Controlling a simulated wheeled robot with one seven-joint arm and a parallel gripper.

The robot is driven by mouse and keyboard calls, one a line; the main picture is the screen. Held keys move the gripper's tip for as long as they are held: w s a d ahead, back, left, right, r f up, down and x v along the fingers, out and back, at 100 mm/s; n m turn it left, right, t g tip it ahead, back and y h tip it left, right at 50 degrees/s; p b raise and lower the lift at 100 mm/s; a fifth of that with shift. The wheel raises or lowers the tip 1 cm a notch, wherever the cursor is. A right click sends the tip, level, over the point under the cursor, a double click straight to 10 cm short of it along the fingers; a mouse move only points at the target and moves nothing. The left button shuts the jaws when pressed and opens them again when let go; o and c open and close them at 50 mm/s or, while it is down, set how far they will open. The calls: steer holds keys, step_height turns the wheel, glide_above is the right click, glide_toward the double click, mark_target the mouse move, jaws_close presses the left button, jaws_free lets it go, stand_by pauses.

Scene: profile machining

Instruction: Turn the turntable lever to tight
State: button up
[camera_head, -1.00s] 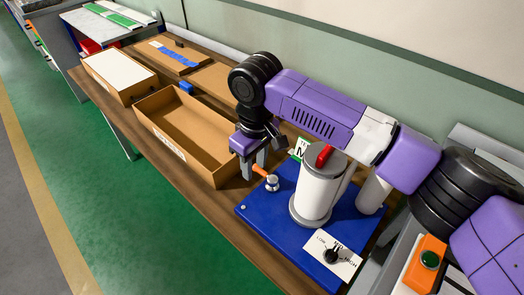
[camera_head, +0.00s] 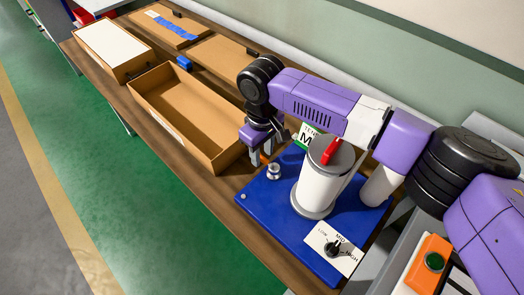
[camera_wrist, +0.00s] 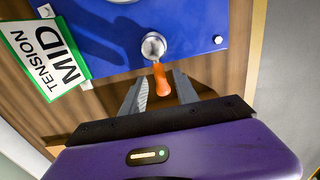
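The turntable lever has an orange handle (camera_wrist: 160,80) on a round silver pivot (camera_wrist: 153,46) at the edge of a blue base plate (camera_wrist: 205,25). In the head view, the pivot (camera_head: 274,172) is at the plate's far left side, with the orange handle (camera_head: 264,158) partly hidden by my gripper. My gripper (camera_wrist: 160,78) is open, its two grey fingers on either side of the handle's free end. Gaps show between handle and fingers. A sign (camera_wrist: 50,58) beside the plate reads "TENSION MID".
A white cylinder with a red top lever (camera_head: 331,151) stands on the plate, near a black knob (camera_head: 333,249) on a white dial plate. An open cardboard box (camera_head: 180,142) lies to the left. An orange button box (camera_head: 428,266) is at lower right.

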steer(key=shift+f, duration=0.2)
steer(key=shift+c, duration=0.5)
jaws_close()
stand_by(0.9)
